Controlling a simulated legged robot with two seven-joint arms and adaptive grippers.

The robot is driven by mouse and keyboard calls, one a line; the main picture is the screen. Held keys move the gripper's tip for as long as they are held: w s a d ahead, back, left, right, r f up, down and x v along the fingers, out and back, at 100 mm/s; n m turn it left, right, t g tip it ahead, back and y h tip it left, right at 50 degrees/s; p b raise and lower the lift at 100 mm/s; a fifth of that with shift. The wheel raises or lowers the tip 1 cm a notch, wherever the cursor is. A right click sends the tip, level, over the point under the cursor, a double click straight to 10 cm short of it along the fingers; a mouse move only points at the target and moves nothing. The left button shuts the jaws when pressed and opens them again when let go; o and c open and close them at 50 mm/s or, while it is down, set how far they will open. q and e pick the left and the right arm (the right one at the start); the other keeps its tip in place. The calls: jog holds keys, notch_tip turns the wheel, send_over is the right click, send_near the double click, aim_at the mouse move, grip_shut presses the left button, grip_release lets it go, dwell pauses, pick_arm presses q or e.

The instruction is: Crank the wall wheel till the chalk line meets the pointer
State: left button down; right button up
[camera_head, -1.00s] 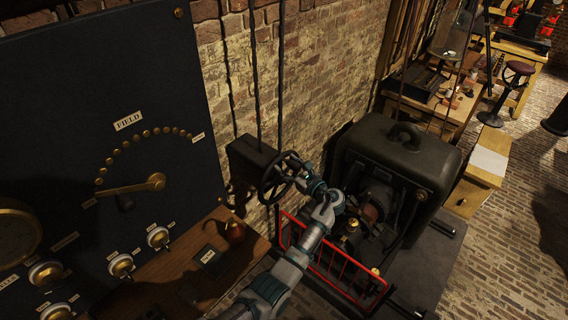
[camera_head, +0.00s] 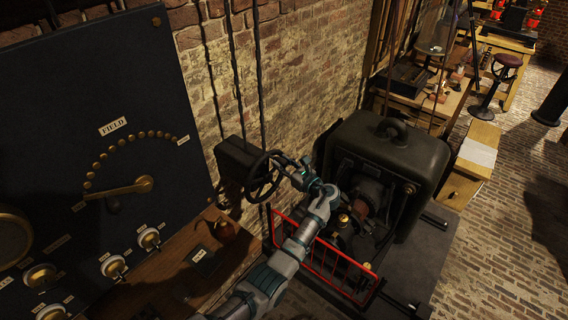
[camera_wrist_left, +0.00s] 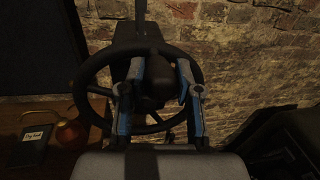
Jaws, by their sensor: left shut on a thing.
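The dark spoked wall wheel (camera_head: 262,178) is mounted on a black box (camera_head: 238,158) on the brick wall, right of the switchboard. It also shows in the left wrist view as a dark ring (camera_wrist_left: 88,75). My left gripper (camera_head: 282,163) is at the wheel's upper right side. In the left wrist view its two blue-edged fingers (camera_wrist_left: 160,75) stand either side of a dark rounded handle (camera_wrist_left: 158,88), shut on it. I cannot make out a chalk line or a pointer. My right gripper is not in view.
The black switchboard (camera_head: 60,130) with brass dial and knobs stands at left, above a wooden shelf (camera_head: 175,265). A red rail (camera_head: 325,262) fronts the black-hooded machine (camera_head: 385,165) right of the wheel. Brick floor (camera_head: 510,230) lies open at far right.

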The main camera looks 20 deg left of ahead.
aim_at(280, 152)
pick_arm(q)
jog(key=shift+w+r+m, duration=0.15)
jog(key=shift+w+m, duration=0.55)
jog(key=shift+w, duration=0.05)
jog(key=shift+w+d+f+m+b, duration=0.1)
jog(key=shift+w+f+m+b, duration=0.25)
jog(key=shift+w+m, duration=0.3)
jog(key=b, duration=0.1)
jog(key=w+f+m+b, duration=0.1)
jog(key=b, duration=0.1)
jog(key=shift+w+d+m+g, duration=0.2)
jog(key=shift+m+g, duration=0.05)
jog(key=shift+g, duration=0.15)
jog(key=shift+w+d+f+m+b, duration=0.15)
jog(key=shift+w+m+b, duration=0.25)
jog(key=shift+b, duration=0.5)
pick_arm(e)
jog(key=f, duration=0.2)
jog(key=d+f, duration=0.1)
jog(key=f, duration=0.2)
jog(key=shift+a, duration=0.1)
